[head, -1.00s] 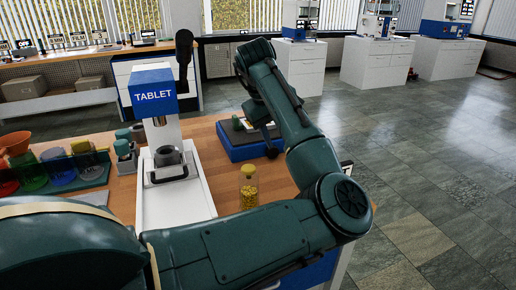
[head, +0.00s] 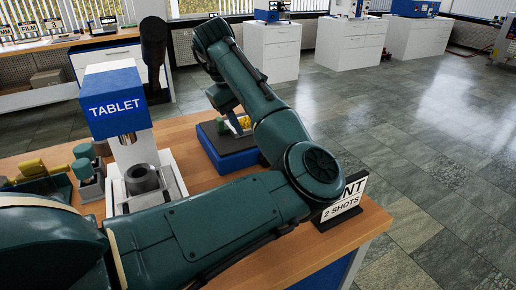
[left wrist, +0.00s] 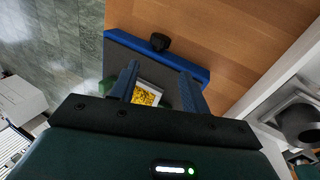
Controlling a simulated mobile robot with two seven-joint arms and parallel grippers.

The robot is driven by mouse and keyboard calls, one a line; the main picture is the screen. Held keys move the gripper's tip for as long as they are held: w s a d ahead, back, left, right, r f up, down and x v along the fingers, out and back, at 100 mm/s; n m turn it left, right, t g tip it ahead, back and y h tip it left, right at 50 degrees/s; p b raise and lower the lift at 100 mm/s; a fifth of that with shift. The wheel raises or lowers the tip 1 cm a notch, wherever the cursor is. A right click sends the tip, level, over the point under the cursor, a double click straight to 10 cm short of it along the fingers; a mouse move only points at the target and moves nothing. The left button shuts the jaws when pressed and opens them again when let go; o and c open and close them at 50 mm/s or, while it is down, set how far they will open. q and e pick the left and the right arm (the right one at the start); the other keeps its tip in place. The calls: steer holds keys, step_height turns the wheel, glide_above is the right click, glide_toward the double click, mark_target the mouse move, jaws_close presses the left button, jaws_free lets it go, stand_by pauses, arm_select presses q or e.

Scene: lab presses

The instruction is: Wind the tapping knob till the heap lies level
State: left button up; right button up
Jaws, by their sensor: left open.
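The tapping unit (head: 228,161) stands on the wooden bench with a dark top and blue sides. Its knob (left wrist: 160,42) is a small black one at the blue edge in the left wrist view. The heap (left wrist: 147,95) is yellow and lies in a pale tray; whether it is level cannot be told. My left gripper (left wrist: 160,72) is open above the unit, its two blue fingers apart on either side of the tray, with the knob beyond their tips. In the head view my left arm hides part of the unit and the knob is not clear. My right gripper is out of view.
A white press with a blue TABLET head (head: 116,103) and a grey cup (head: 141,179) stands left of the unit. A sign reading 2 SHOTS (head: 345,203) stands at the bench's right edge. Bare bench (head: 345,245) shows at front right.

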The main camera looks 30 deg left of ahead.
arm_select(q)
steer(key=b+x, duration=0.2)
steer(key=x, duration=1.1)
steer(key=shift+f, duration=0.1)
steer(key=shift+c, duration=0.5)
steer(key=c, duration=0.6)
